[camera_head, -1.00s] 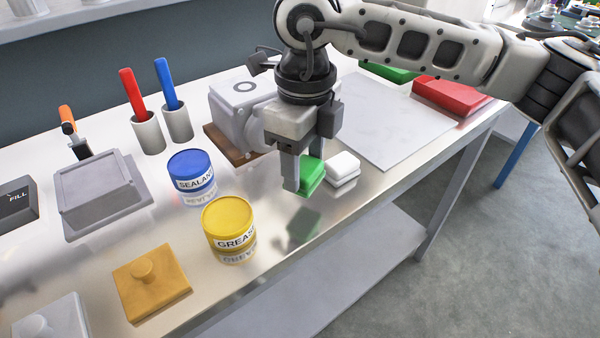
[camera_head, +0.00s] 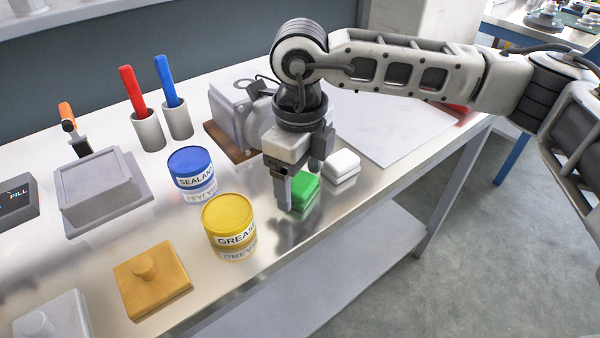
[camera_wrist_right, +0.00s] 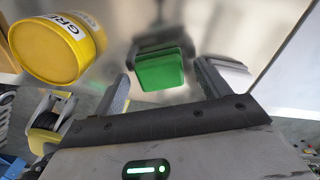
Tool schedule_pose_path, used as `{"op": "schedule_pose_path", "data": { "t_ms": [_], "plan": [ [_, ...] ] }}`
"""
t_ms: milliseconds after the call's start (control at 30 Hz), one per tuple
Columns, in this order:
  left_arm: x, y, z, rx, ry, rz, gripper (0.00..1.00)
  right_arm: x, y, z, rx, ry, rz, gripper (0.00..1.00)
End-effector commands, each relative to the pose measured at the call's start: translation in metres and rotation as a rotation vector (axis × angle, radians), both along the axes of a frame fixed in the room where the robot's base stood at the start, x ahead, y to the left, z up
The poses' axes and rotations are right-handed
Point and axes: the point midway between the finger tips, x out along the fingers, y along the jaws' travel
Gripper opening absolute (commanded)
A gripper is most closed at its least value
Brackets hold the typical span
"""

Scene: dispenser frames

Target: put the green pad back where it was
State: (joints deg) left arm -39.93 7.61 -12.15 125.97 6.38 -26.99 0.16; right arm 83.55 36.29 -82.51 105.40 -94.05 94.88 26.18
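The green pad (camera_head: 305,188) is on the shiny table, just left of the white pad (camera_head: 342,165); its reflection meets its lower edge. In the right wrist view the green pad (camera_wrist_right: 160,73) lies between the two fingers, with a gap on each side. My right gripper (camera_head: 295,194) is low over the table, pointing down, with its near finger left of the pad and the other finger largely hidden in the head view. The right gripper (camera_wrist_right: 162,76) looks open in the wrist view. My left gripper is not in view.
A yellow grease tin (camera_head: 229,220) and a blue sealant tin (camera_head: 191,168) stand to the left. A grey machine on a wooden base (camera_head: 228,143) is behind the gripper. A pale sheet (camera_head: 395,130) lies to the right. The table's front edge is close by.

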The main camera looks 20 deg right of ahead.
Motion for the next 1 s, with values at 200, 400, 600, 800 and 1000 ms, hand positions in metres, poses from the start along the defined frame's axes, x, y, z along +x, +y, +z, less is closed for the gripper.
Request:
{"op": "schedule_pose_path", "data": {
  "t_ms": [200, 400, 600, 800, 1000],
  "plan": [
    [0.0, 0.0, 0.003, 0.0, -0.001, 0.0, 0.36, 0.0, 0.0, 0.002, 0.0, 0.0, 0.0, 0.76],
    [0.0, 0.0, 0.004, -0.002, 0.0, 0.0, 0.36, 0.001, 0.0, 0.024, 0.002, -0.005, 0.0, 0.76],
    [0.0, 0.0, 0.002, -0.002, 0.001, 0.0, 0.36, 0.001, 0.001, 0.069, 0.001, -0.006, 0.001, 0.76],
    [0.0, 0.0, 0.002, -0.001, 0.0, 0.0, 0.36, 0.001, 0.0, 0.106, 0.001, -0.004, 0.001, 0.76],
    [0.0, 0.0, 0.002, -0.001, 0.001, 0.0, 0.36, 0.0, 0.0, 0.122, -0.001, -0.001, 0.001, 0.76]
  ]
}}
